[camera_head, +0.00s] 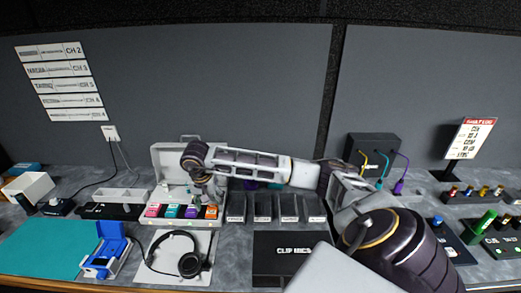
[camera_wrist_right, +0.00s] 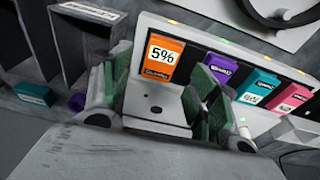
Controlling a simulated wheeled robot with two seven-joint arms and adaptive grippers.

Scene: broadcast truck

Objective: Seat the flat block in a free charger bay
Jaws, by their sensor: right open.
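A white charger case (camera_head: 185,222) with its lid up stands at centre left in the head view. Pink (camera_head: 152,211), teal (camera_head: 171,211), purple (camera_head: 191,212) and orange (camera_head: 211,212) blocks sit along its front. In the wrist view the orange block (camera_wrist_right: 163,57) carries a 5% label, and a pale bay floor (camera_wrist_right: 155,105) beside it looks empty. My right gripper (camera_head: 206,190) is over the right end of the charger, its green-padded fingers (camera_wrist_right: 160,88) apart with nothing between them. A purple piece (camera_wrist_right: 77,102) lies beside the charger. I cannot tell which piece is the flat block.
A row of dark bins (camera_head: 262,208) stands right of the charger. Headphones (camera_head: 188,262) lie on a white mat in front. A dark box with cables (camera_head: 370,150) is behind my right arm.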

